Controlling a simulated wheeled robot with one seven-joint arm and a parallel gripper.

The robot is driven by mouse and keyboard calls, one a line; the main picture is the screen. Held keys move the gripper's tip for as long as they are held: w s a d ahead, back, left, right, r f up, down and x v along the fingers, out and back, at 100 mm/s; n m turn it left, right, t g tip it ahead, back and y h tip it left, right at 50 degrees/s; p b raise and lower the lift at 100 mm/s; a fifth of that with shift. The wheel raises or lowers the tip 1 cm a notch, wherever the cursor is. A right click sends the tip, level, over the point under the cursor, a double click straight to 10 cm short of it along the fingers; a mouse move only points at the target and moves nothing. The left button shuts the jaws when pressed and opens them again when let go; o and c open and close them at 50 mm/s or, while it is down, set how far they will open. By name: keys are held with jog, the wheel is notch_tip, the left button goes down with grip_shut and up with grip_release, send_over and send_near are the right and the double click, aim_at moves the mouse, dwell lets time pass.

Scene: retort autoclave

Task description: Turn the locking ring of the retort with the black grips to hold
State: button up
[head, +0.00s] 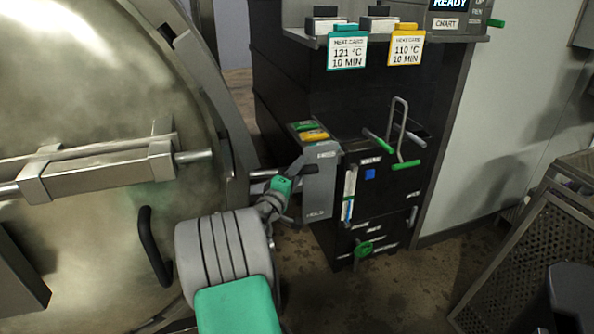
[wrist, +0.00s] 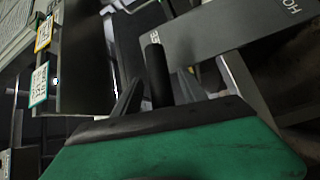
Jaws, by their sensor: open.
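The retort's round metal door (head: 90,100) fills the left of the head view, with the grey locking ring (head: 207,90) curving around its right side. A black curved handle (head: 152,245) is on the door face. A black cylindrical grip (wrist: 157,75) stands up in the wrist view, just ahead of my gripper. My gripper (head: 287,190) is open at the ring's right side, by a grey post (head: 320,185) with small lettering. The wrist view (wrist: 150,92) shows a dark finger close to the grip; whether they touch, I cannot tell. My green gripper body hides the lower wrist view.
A black cabinet (head: 385,185) with green-ended handles stands behind the post. Teal (head: 347,50) and yellow (head: 406,48) heat cards hang above it. A perforated metal basket (head: 535,255) is at the right. Wet, bare floor (head: 400,290) lies between.

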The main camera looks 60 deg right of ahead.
jog(key=shift+d, duration=0.55)
grip_shut()
dwell(1.0)
